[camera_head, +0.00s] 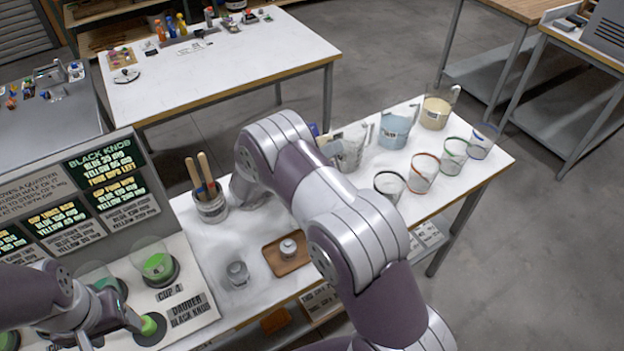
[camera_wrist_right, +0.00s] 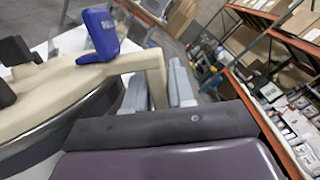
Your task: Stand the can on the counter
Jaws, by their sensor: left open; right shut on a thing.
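My right arm rises through the middle of the head view and hides its own gripper. In the right wrist view, my right gripper (camera_wrist_right: 157,88) is shut on a beige, handle-like part of what appears to be the can (camera_wrist_right: 95,68). It carries a blue, lettered part and dark knobs, is close to the camera, and looks tilted there. Its lower edge is cut off. A small blue patch (camera_head: 313,130) shows behind my right arm in the head view. The white counter (camera_head: 222,248) runs below my arms.
A tool cup (camera_head: 210,206), a small glass (camera_head: 238,273) and a wooden tray (camera_head: 274,258) with a white jar stand on the counter. Pitchers (camera_head: 394,132) and several coloured-rim cups (camera_head: 422,172) fill its right end. A sign board (camera_head: 90,190) stands left.

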